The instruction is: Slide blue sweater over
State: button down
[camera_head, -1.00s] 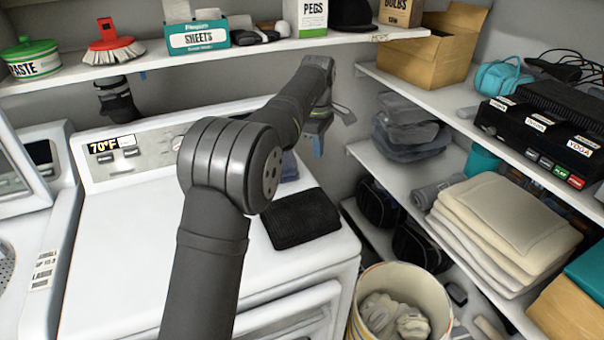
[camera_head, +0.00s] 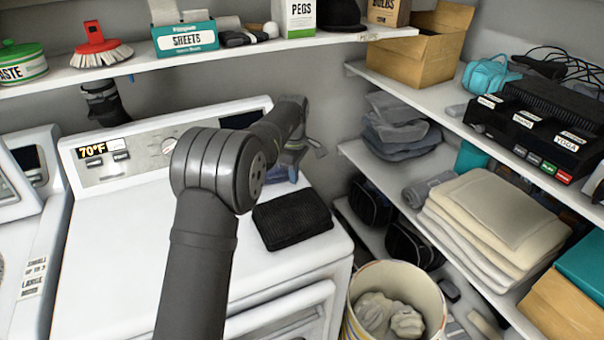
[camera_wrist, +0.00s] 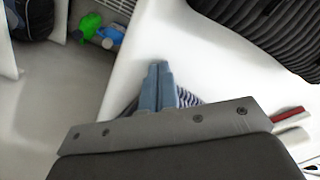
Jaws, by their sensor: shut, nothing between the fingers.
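A dark blue folded garment, likely the sweater (camera_head: 280,186), lies on the white washing machine top, behind a black ribbed folded garment (camera_head: 292,218). My arm and gripper partly hide it. My gripper (camera_head: 294,174) is low over the blue garment, fingers pointing down; I cannot tell whether they touch it. In the wrist view my gripper (camera_wrist: 163,68) is shut and empty. A small striped patch of cloth (camera_wrist: 187,97) shows just beside the fingers, mostly hidden by the gripper body. The black ribbed garment (camera_wrist: 273,35) fills the upper right there.
The white washer top (camera_head: 115,235) is clear to the left and front. A shelf (camera_head: 240,52) with boxes runs above the washer. Shelving at right holds grey folded clothes (camera_head: 398,128) and cream towels (camera_head: 497,222). A bin (camera_head: 432,312) stands at the washer's front right.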

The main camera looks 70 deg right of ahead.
jog(key=shift+w, duration=0.25)
jog(key=shift+w, duration=0.95)
jog(key=s, duration=0.2)
jog(key=s+r, duration=0.1)
jog(key=s, duration=0.1)
jog(key=shift+s, duration=0.1)
notch_tip(320, 180, up, 9)
